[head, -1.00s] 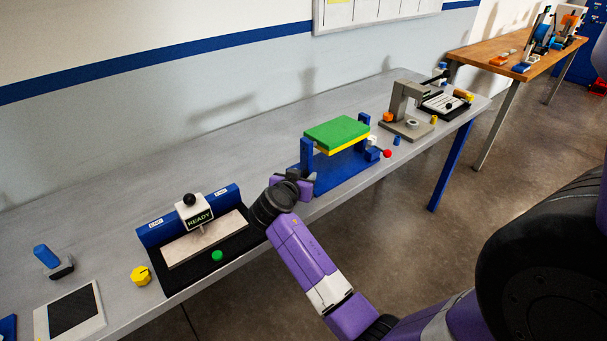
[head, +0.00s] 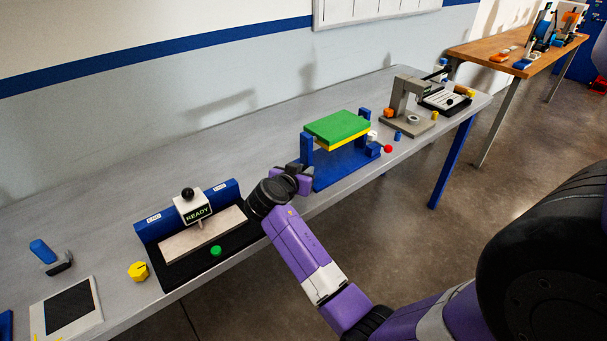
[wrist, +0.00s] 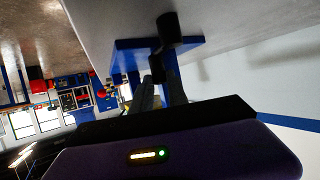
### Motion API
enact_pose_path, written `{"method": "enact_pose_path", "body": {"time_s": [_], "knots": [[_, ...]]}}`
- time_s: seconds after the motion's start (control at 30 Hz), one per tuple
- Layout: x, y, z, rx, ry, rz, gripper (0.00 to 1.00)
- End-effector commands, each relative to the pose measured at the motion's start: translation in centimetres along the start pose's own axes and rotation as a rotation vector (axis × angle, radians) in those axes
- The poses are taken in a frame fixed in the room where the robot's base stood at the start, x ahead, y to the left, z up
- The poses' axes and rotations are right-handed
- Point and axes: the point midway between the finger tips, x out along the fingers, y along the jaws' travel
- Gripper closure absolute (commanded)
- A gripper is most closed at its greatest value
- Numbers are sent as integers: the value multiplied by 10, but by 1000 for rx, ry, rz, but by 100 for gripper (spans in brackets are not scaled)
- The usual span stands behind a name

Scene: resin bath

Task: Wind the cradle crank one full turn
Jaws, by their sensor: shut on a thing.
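The cradle is a blue stand (head: 340,168) on the grey bench, with a green slab (head: 338,127) over a yellow layer lying across its posts. My gripper (head: 296,168) is at the cradle's left end, low beside the near-left post. In the wrist view my gripper (wrist: 160,88) is shut on the dark crank (wrist: 157,66), with a black cylindrical part (wrist: 168,29) standing out just beyond the fingers. The exact contact is partly hidden by the fingers and dim light. In the head view my wrist hides much of the crank.
A black tray with a READY stamp unit (head: 192,205) stands close left of my wrist. A red ball knob (head: 388,149) sticks out at the cradle's right. A grey press stand (head: 405,100) is farther right. Bare bench lies behind the cradle.

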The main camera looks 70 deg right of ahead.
Motion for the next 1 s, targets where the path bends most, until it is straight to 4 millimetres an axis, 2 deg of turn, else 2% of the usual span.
{"method": "enact_pose_path", "body": {"time_s": [0.2,0.57,0.6,0.67,0.7,1.0], "knots": [[-1,1,2,31,3,64,100],[-2,2,0,34,2,76,100],[-2,2,0,34,2,76,73],[-2,2,0,34,2,76,61],[-2,2,0,34,2,76,59],[-3,2,1,33,2,74,59]]}}
